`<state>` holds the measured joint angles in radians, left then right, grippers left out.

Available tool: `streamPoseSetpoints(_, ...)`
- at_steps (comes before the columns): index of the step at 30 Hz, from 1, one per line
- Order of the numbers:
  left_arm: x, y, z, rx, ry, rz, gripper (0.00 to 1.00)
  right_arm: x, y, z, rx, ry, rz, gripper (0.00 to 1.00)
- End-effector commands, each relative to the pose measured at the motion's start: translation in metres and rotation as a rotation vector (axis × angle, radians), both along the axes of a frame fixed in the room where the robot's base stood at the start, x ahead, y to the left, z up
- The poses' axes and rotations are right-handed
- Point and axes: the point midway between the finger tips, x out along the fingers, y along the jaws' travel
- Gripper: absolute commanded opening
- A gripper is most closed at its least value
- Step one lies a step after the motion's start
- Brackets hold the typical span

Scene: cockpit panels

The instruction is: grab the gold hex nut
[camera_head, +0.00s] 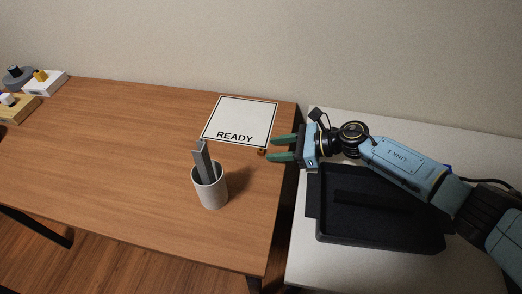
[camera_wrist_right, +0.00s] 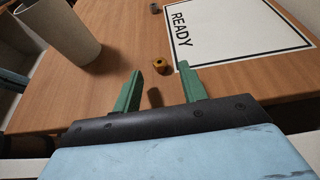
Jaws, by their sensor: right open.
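The gold hex nut (camera_head: 262,152) lies on the wooden table, just below the lower right corner of the white READY mat (camera_head: 239,111). In the right wrist view the nut (camera_wrist_right: 160,66) sits a little beyond my fingertips, between their two lines, close to the mat (camera_wrist_right: 240,30) but apart from it. My right gripper (camera_head: 270,148) reaches in from the right over the table edge. Its green fingers (camera_wrist_right: 160,68) are open with nothing between them. My left gripper is not in view.
A black tray (camera_head: 315,215) lies on the light table at right, under my right arm. Blocks with knobs (camera_head: 45,84) sit at the far left. The table's middle is clear.

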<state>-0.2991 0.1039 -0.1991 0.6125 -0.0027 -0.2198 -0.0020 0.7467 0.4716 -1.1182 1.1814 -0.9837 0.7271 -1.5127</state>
Motion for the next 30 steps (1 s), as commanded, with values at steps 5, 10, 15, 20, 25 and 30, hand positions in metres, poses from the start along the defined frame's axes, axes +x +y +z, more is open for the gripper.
streamPoseSetpoints(5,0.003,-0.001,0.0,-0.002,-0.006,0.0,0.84,0.004,0.025,-0.009,0.002,0.0,0.0,0.42)
streamPoseSetpoints(10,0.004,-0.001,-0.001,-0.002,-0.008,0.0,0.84,0.005,0.031,-0.012,0.001,0.0,0.0,0.42)
streamPoseSetpoints(15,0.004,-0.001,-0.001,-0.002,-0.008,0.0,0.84,0.005,0.031,-0.012,0.001,0.0,0.0,0.39)
streamPoseSetpoints(20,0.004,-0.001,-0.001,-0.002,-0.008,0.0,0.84,0.005,0.031,-0.012,0.001,0.0,0.0,0.18)
streamPoseSetpoints(25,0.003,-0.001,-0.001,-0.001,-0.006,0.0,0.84,0.005,0.031,-0.012,0.001,-0.001,-0.001,0.0)
streamPoseSetpoints(30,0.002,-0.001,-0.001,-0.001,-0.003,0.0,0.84,0.005,0.031,-0.012,0.001,-0.001,-0.001,0.0)
